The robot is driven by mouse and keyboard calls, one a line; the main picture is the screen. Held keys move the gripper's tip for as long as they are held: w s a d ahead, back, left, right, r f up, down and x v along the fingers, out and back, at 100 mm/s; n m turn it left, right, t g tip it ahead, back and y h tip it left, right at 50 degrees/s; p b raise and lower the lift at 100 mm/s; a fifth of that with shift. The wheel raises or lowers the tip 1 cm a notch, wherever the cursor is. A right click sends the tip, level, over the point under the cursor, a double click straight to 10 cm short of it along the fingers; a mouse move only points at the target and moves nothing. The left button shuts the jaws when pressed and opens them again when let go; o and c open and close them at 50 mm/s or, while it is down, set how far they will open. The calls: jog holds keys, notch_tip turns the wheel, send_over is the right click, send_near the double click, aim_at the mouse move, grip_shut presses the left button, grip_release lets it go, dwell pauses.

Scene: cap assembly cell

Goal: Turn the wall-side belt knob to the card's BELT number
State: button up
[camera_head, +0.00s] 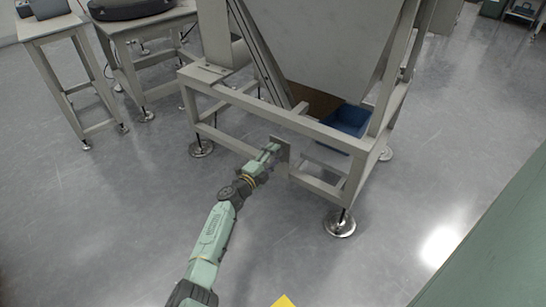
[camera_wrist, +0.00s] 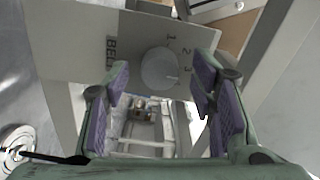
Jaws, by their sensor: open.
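The belt knob (camera_wrist: 157,69) is a round grey dial on a light plate (camera_wrist: 75,45) marked BELT, with the numbers 1, 2 and 3 around its upper right. A pale line on the knob points right, toward the side of the 3; the exact setting is hard to tell. My gripper (camera_wrist: 161,78) is open, its purple-padded fingers to the left and right of the knob, with gaps visible. In the head view my gripper (camera_head: 271,149) is at the small plate (camera_head: 281,150) on the frame's lower rail. The knob is hidden there. I see no card.
The grey machine frame (camera_head: 250,103) stands on round feet, with a blue bin (camera_head: 349,120) inside it. Tables (camera_head: 50,28) stand at the upper left. A green surface (camera_head: 490,250) is at the lower right. Open floor surrounds my arm.

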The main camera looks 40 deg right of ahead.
jog(key=shift+a, duration=0.1)
jog(key=v, duration=0.7)
jog(key=shift+a, duration=0.15)
jog(key=shift+r, duration=0.1)
dwell(0.4)
